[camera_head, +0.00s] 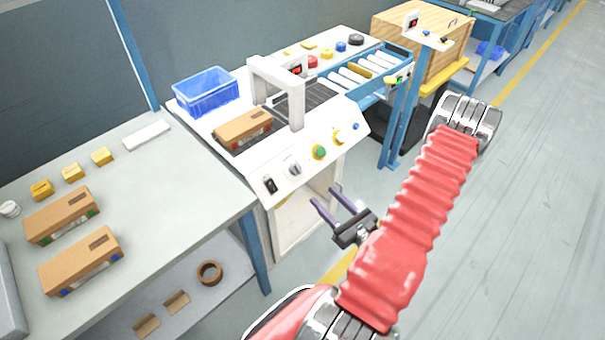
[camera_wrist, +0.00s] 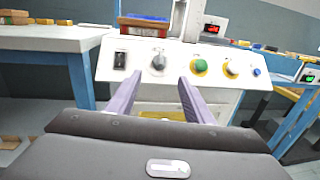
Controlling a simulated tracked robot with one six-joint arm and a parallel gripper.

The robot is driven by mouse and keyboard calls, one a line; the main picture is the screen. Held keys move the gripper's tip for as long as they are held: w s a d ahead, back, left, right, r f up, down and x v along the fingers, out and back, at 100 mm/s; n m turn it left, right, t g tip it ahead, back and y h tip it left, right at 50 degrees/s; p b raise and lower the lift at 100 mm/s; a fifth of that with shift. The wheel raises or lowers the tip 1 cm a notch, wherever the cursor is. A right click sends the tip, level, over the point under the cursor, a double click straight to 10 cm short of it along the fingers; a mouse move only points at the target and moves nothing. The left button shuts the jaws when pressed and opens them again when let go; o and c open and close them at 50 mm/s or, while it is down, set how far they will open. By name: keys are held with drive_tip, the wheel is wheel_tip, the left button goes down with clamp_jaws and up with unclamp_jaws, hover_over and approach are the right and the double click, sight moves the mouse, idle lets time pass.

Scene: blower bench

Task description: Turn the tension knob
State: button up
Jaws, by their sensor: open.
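The sloped white control panel (camera_head: 312,158) carries a black rocker switch (camera_head: 270,185), a grey knob (camera_head: 295,169) with a pointer ridge, a green button (camera_head: 319,152) on a yellow ring, a pale knob (camera_head: 339,137) on a yellow ring and a small blue button (camera_head: 355,126). Labels are too small to read, so I cannot tell which is the tension knob. In the wrist view the grey knob (camera_wrist: 159,61) appears above and between my fingertips. My gripper (camera_head: 323,195) is open and empty, in front of the panel and apart from it.
A white arch (camera_head: 275,73) stands behind the panel, with a cardboard box (camera_head: 243,131) beside it. A blue bin (camera_head: 206,92) is further back. A grey table (camera_head: 150,185) with boxes stands left. A blue post (camera_head: 408,105) and rollers (camera_head: 352,74) stand right. Floor on the right is clear.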

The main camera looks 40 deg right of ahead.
sight(301, 172)
drive_tip(key=shift+w+d, duration=0.2)
drive_tip(key=shift+w, duration=1.95)
drive_tip(key=shift+w+d, duration=0.25)
drive_tip(key=shift+w, duration=1.85)
drive_tip(key=shift+w+d, duration=0.2)
drive_tip(key=shift+w, duration=1.95)
drive_tip(key=shift+c, duration=0.4)
drive_tip(key=c, duration=0.9)
drive_tip(key=shift+d, duration=0.15)
drive_tip(key=shift+c, duration=0.3)
